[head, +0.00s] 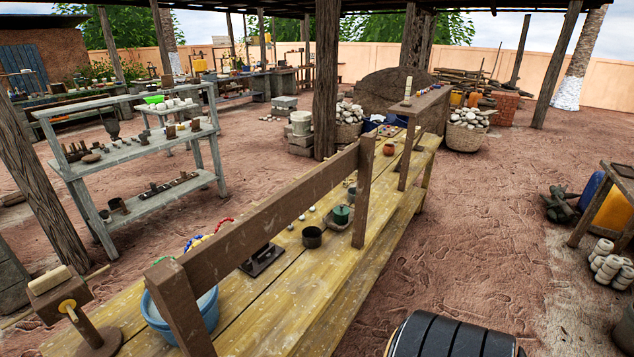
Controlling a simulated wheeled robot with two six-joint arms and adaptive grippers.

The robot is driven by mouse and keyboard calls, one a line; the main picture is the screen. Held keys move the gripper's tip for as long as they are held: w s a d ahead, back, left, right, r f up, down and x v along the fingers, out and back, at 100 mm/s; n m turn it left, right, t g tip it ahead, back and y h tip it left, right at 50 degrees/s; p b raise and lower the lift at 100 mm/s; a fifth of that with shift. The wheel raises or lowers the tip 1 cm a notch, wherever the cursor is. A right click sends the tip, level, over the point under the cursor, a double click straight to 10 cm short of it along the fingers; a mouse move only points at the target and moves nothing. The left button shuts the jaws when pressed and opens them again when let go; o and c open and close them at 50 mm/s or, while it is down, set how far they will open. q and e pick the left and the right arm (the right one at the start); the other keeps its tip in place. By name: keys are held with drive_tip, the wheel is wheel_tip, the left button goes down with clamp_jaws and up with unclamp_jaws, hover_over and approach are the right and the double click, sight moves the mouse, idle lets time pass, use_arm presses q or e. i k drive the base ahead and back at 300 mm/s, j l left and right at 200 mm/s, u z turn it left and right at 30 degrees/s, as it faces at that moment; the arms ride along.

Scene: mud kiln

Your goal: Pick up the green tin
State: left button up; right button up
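A small green tin (341,214) stands upright on the long yellowish wooden bench (262,310), on what looks like a pale slab or dish.
A blue basin (180,312) stands at the bench's near end, with a dark flat plate (263,260) beyond it. A grey shelf rack (150,150) stands to the left. The sandy floor (490,230) right of the bench is largely open.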

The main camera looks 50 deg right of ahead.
sight(339, 221)
drive_tip(key=z, duration=1.9)
drive_tip(key=u, duration=0.4)
drive_tip(key=i+l+u, duration=0.2)
drive_tip(key=u, duration=0.15)
drive_tip(key=i+l+u, duration=0.1)
drive_tip(key=l+u, duration=0.2)
drive_tip(key=i+l+u, duration=0.1)
drive_tip(key=l+u, duration=0.25)
drive_tip(key=i+l+u, duration=0.1)
drive_tip(key=l+u, duration=0.2)
